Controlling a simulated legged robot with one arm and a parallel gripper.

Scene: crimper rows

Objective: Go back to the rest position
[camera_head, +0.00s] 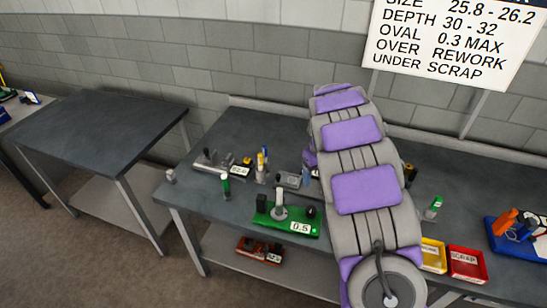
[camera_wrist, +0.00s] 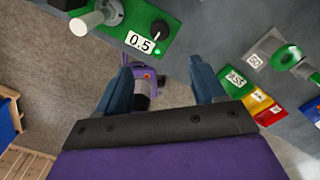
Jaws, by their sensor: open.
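My gripper (camera_wrist: 165,82) shows in the wrist view with its two dark blue fingers apart. Nothing is between the fingertips, so it is open and empty. The fingers point over the bench edge near the green device labelled 0.5 (camera_wrist: 140,42), apart from it as far as I can tell. In the head view my grey and purple arm stretches up the middle of the picture over the bench (camera_head: 250,135). My gripper itself is hidden there.
The green 0.5 device (camera_head: 300,229) sits at the bench front, left of my arm. A yellow bin (camera_head: 433,255), a red SCRAP bin (camera_head: 467,264) and a blue tray (camera_head: 520,247) stand right. The left table (camera_head: 95,130) is bare.

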